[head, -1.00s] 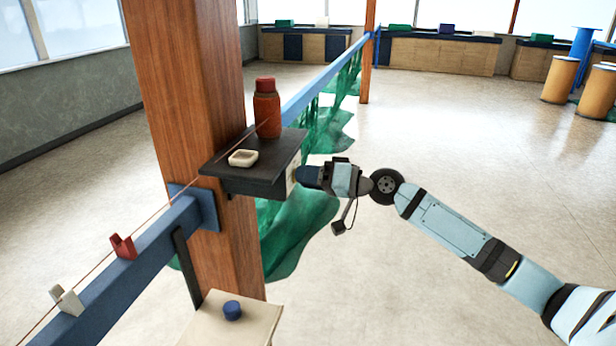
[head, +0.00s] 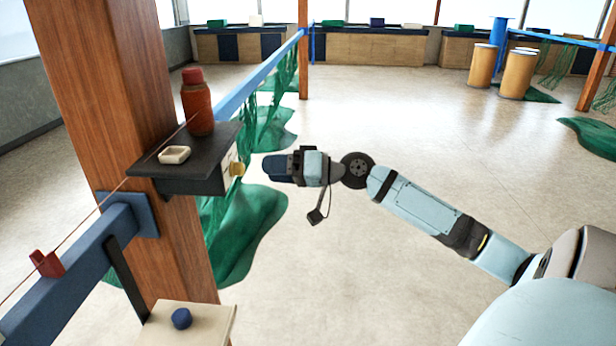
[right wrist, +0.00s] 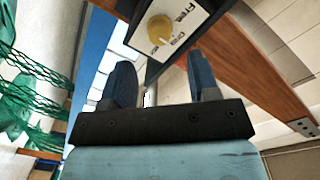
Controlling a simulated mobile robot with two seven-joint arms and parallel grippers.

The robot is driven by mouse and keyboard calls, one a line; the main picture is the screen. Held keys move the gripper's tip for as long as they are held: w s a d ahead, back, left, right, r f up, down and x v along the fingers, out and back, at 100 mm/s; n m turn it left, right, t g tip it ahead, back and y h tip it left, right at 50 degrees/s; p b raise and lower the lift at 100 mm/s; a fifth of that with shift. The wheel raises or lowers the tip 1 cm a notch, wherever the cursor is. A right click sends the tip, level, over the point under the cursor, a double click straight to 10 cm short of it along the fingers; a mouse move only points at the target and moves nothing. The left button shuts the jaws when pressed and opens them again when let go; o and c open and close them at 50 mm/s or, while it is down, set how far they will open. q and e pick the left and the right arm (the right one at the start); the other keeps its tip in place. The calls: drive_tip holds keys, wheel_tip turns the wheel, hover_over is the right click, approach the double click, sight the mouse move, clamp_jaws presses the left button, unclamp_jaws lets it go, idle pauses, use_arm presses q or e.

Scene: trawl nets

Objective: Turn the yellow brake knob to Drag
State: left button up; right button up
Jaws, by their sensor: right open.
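The yellow brake knob (head: 237,168) sticks out of a pale plate under the dark shelf on the wooden post. In the right wrist view the knob (right wrist: 159,29) is a round yellow disc on a white label plate (right wrist: 198,14) with dark words, seemingly Free and Drag. I cannot tell for sure which word the knob points at. My right gripper (head: 268,168) is just right of the knob, apart from it. In the right wrist view its two blue fingers (right wrist: 161,72) are spread and empty, with the knob beyond the gap between them. My left gripper is not in view.
The dark shelf (head: 215,150) holds a red-brown bottle (head: 197,105) and a small cream dish (head: 174,155). A blue rail (head: 75,275) carries a red bracket (head: 46,264). A pale stand (head: 205,322) bears a blue knob (head: 181,318). Green net (head: 245,230) hangs behind.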

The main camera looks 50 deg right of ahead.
drive_tip(key=b+v, duration=0.1)
drive_tip(key=v, duration=0.6)
drive_tip(key=shift+s+d+b, duration=0.15)
drive_tip(key=shift+s+b, duration=0.05)
drive_tip(key=shift+b, duration=0.2)
drive_tip(key=shift+f, duration=0.1)
drive_tip(key=s+a+f+g+h+p, duration=0.1)
drive_tip(key=s+a+f+h+p, duration=0.15)
drive_tip(key=f, duration=1.05)
drive_tip(key=s+a+f+h+p, duration=0.15)
drive_tip(key=a+f+h, duration=0.25)
drive_tip(key=f, duration=0.8)
drive_tip(key=s+a+f+n+p, duration=0.1)
drive_tip(key=s+a+f, duration=0.2)
drive_tip(key=a, duration=0.3)
drive_tip(key=s+a+f+n+g+h+p, duration=0.1)
drive_tip(key=s+a+f+p, duration=0.1)
drive_tip(key=s+a+f, duration=0.2)
drive_tip(key=s+a+f+n+p, duration=0.1)
drive_tip(key=s+a+f, duration=0.3)
drive_tip(key=a, duration=0.5)
drive_tip(key=shift+s+n+g+h, duration=0.35)
drive_tip(key=shift+s+n, duration=0.15)
drive_tip(key=shift+s, duration=0.25)
drive_tip(key=shift+a+f, duration=0.1)
